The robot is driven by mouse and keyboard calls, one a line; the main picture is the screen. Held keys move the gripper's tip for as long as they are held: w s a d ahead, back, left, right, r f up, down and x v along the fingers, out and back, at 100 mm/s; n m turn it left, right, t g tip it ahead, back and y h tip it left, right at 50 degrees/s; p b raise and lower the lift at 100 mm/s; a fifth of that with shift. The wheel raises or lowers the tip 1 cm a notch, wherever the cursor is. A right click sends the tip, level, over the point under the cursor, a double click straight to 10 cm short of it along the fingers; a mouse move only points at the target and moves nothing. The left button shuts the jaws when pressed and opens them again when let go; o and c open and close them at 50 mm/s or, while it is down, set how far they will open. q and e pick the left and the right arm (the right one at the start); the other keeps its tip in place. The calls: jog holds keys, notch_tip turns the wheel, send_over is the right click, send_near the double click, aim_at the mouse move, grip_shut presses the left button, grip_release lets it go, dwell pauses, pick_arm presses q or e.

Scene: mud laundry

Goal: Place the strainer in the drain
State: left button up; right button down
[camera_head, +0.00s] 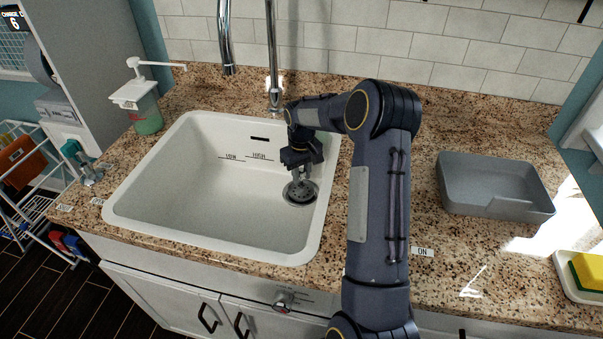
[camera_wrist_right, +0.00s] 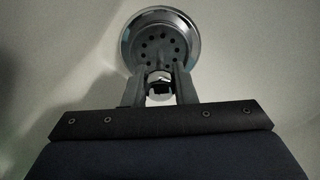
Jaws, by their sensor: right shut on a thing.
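A white sink (camera_head: 190,205) is set in the speckled stone counter. My right gripper (camera_head: 302,180) reaches down into the sink's right side, close to its floor. It is shut on the strainer (camera_head: 302,196), a round metal disc with holes. In the right wrist view the strainer (camera_wrist_right: 159,45) lies just beyond the fingertips of my right gripper (camera_wrist_right: 160,78), within a shiny metal ring (camera_wrist_right: 190,28). The drain opening is mostly hidden by the strainer, and I cannot tell whether the strainer is fully seated. My left gripper is not in view.
A chrome faucet (camera_head: 272,60) hangs over the sink's back edge near my right arm. A soap dispenser (camera_head: 140,105) stands at the back left. A grey tray (camera_head: 490,208) sits on the counter at right, with a sponge (camera_head: 588,272) farther right.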

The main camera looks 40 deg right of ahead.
jog(key=c, duration=1.6)
grip_release()
jog(key=shift+f, duration=0.15)
jog(key=o, duration=0.4)
jog(key=shift+r, duration=0.3)
notch_tip(320, 180, up, 12)
jog(key=shift+f, duration=0.1)
